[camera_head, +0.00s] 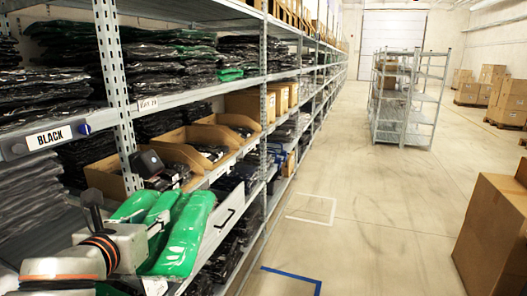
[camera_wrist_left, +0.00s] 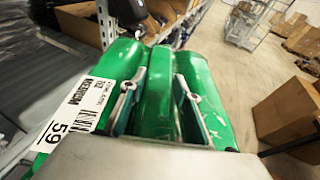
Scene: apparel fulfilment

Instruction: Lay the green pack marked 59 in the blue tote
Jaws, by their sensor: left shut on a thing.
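The green pack (camera_head: 182,232) is a glossy, folded plastic-wrapped bundle at the lower left of the head view, in front of the shelf. In the left wrist view the green pack (camera_wrist_left: 218,100) fills the middle, with a white label (camera_wrist_left: 80,112) reading MEDIUM and 59 on its left side. My left gripper (camera_head: 150,250) is shut on the pack; in the wrist view the left gripper's two fingers (camera_wrist_left: 158,92) pinch a raised middle fold, with the pack bulging on both sides. I see no blue tote in either view. My right gripper is not in view.
A metal shelf rack (camera_head: 112,85) with dark packs and cardboard bins (camera_head: 107,178) runs along the left. A large carton (camera_head: 495,235) stands at right, and a wire cart (camera_head: 405,100) farther back. Blue tape (camera_head: 292,276) marks the floor; the aisle between is clear.

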